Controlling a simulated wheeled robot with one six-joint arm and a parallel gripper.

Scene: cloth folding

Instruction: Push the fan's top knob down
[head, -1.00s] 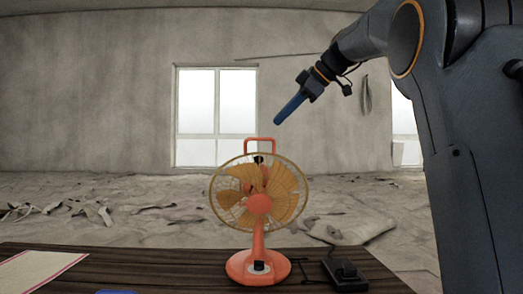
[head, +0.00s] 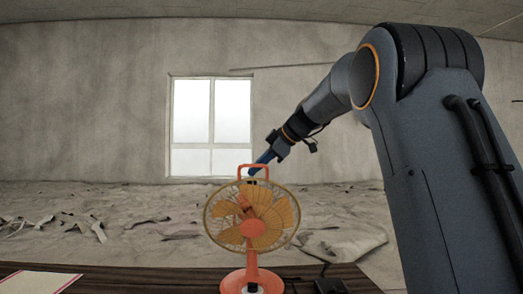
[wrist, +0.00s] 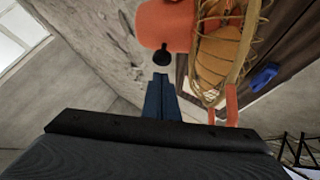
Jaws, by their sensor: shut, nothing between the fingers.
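The orange fan (head: 252,228) stands upright on the dark wooden table, with its cage toward the head camera and an orange handle (head: 240,168) on top. In the wrist view the fan's black knob (wrist: 162,55) sticks out of the orange motor housing (wrist: 165,22). My gripper (head: 255,171) is shut and empty, its blue fingers slanting down by the handle. In the wrist view the gripper tips (wrist: 160,78) point at the knob, with a small gap in the picture. The head view does not show the knob clearly.
The dark table (head: 130,272) carries a pale sheet with a red edge (head: 40,283) at the left. A dark box (head: 330,286) lies right of the fan base. A blue object (wrist: 265,77) shows in the wrist view. The fan's handle (wrist: 231,105) is close beside the fingers.

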